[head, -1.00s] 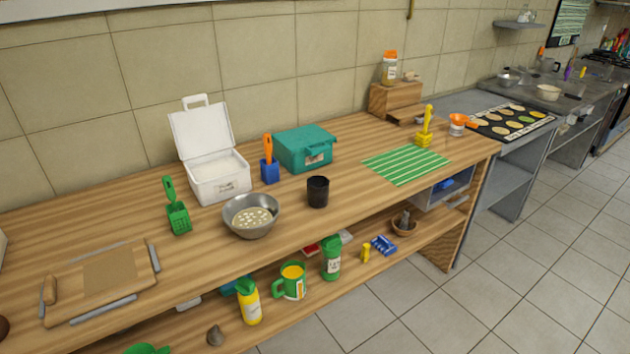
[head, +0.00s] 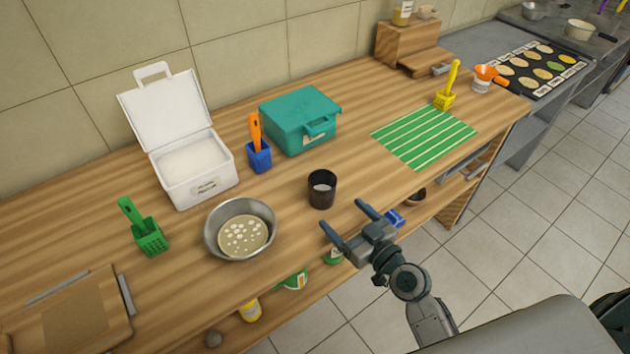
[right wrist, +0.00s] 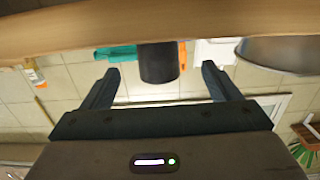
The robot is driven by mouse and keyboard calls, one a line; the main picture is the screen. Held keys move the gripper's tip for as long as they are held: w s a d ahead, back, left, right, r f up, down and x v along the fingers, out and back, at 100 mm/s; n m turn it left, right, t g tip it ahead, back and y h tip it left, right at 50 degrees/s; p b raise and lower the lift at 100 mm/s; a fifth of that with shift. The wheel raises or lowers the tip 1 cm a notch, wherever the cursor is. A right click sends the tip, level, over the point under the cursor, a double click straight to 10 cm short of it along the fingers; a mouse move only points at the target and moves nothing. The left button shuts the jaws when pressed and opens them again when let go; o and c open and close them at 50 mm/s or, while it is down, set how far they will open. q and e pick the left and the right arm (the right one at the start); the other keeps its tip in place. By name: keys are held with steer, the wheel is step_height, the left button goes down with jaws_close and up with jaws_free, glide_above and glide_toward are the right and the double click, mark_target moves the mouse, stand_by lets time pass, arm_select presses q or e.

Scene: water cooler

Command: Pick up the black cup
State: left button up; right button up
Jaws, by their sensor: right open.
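The black cup (head: 322,189) stands upright on the wooden counter, right of a metal bowl, with something pale inside it. My right gripper (head: 345,217) is open and empty at the counter's front edge, in front of the cup and apart from it. In the right wrist view, which looks upside down, the cup (right wrist: 158,63) appears centred beyond and between the two open fingers of my right gripper (right wrist: 159,78). My left gripper is not in view.
The metal bowl (head: 240,230) stands left of the cup. Behind are a teal box (head: 300,119), a blue holder (head: 259,155) and an open white box (head: 190,170). A green striped mat (head: 424,137) lies to the right. Bare counter surrounds the cup.

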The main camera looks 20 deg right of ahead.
mark_target(315, 186)
steer(key=p+x, duration=0.1)
steer(key=x, duration=0.2)
steer(key=shift+w+r, duration=0.1)
steer(key=shift+w, duration=0.5)
steer(key=shift+w+a+p, duration=0.2)
steer(key=shift+w+p, duration=0.05)
steer(key=shift+p, duration=0.1)
steer(key=p+x, duration=0.1)
steer(key=x, duration=0.1)
steer(key=p+x, duration=0.1)
steer(key=x, duration=0.1)
steer(key=shift+w+f, duration=0.2)
steer(key=shift+f, duration=0.05)
steer(key=shift+w+f, duration=0.2)
steer(key=shift+w, duration=0.1)
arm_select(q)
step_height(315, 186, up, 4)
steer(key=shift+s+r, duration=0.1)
arm_select(e)
steer(key=shift+c, duration=0.2)
steer(key=c, duration=1.1)
